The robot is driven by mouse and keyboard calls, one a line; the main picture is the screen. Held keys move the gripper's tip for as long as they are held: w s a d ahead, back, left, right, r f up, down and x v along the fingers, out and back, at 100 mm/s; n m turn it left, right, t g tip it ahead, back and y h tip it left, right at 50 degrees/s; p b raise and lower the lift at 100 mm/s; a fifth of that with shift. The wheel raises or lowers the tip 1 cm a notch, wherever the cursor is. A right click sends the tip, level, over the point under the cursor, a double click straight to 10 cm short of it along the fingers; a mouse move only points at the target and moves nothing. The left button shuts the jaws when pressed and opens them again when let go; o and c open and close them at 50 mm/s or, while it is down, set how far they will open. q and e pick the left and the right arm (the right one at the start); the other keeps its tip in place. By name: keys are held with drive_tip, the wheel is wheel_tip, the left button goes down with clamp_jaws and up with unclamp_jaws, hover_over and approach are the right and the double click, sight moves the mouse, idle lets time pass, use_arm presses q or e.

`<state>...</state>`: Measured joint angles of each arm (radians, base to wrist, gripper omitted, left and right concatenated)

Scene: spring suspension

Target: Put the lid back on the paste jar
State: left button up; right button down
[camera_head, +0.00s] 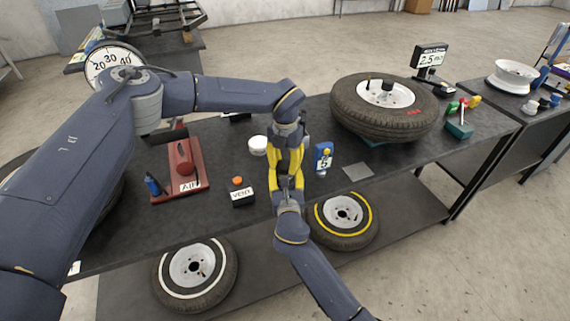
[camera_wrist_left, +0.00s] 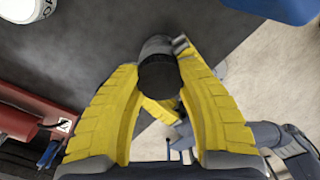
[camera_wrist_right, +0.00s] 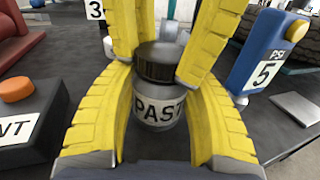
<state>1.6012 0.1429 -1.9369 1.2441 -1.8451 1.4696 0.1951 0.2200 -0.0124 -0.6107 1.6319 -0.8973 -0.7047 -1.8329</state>
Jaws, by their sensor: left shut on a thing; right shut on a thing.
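The paste jar (camera_wrist_right: 155,112) is a small grey jar with a white label reading "PAST", upright between my right gripper's yellow fingers (camera_wrist_right: 160,115). The black ribbed lid (camera_wrist_right: 160,62) is on the jar's mouth, level with it; I cannot tell whether it is fully tightened. My left gripper (camera_wrist_right: 165,45) reaches down from above and is shut on the lid. The lid's dark top (camera_wrist_left: 158,76) also shows between the left fingers (camera_wrist_left: 158,85) in the left wrist view. In the head view the grippers hide the jar.
A white round container (camera_head: 257,146) stands behind the grippers. A blue gauge marked 5 (camera_head: 323,157) stands to the right, a VENT button box (camera_head: 240,192) to the left, with a red AIR tool (camera_head: 185,172) beyond it. A large tyre (camera_head: 385,105) lies at the back right.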

use_arm(q)
drive_tip(key=m, duration=0.4)
drive_tip(key=shift+m, duration=0.4)
drive_tip(key=o, duration=1.3)
wheel_tip(320, 180, up, 12)
use_arm(e)
drive_tip(key=c, duration=0.5)
unclamp_jaws()
drive_tip(key=s, duration=1.2)
drive_tip(key=shift+d, duration=0.4)
